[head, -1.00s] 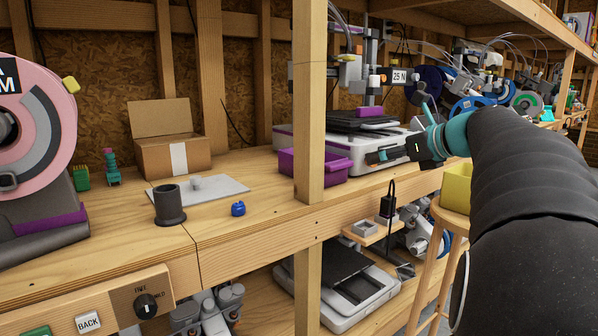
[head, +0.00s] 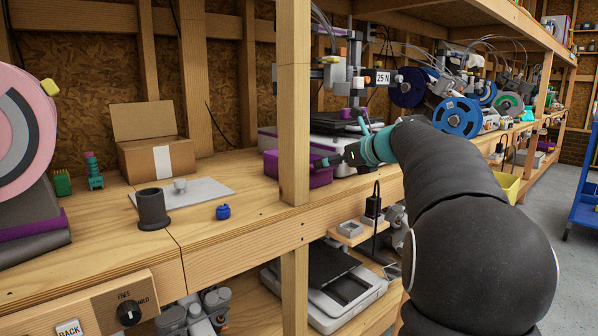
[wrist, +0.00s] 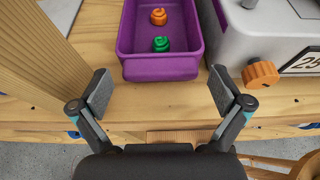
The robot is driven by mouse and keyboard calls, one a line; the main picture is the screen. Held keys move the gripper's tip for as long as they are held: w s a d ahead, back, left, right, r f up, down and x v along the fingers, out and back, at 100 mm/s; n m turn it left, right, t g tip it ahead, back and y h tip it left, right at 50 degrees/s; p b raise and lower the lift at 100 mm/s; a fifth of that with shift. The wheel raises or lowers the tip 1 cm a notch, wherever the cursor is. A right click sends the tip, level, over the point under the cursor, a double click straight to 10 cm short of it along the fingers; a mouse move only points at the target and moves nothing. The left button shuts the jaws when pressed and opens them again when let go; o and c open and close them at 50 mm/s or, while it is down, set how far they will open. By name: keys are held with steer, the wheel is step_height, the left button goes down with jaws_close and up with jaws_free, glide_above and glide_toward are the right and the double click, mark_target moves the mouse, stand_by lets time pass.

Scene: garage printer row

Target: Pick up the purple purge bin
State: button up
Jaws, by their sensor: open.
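The purple purge bin (head: 320,178) stands on the wooden bench, partly behind the upright post in the head view. In the wrist view the bin (wrist: 160,70) lies straight ahead, with an orange coil (wrist: 158,17) and a green coil (wrist: 161,44) inside. Its far end is cut off by the picture's top edge. My gripper (wrist: 160,92) is open and empty, its fingers spread wider than the bin and just short of its near wall. In the head view my gripper (head: 326,162) is at the bin's right side, partly hidden by my arm.
The wooden post (head: 294,110) stands close left of the bin. A printer (wrist: 262,50) with an orange knob (wrist: 260,74) is close on its right. A dark cup (head: 153,208), blue piece (head: 223,212) and cardboard box (head: 158,155) lie further left on the bench.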

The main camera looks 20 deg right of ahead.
steer(key=shift+x, duration=0.85)
steer(key=shift+s, duration=0.1)
steer(key=c, duration=0.9)
steer(key=shift+r, duration=0.1)
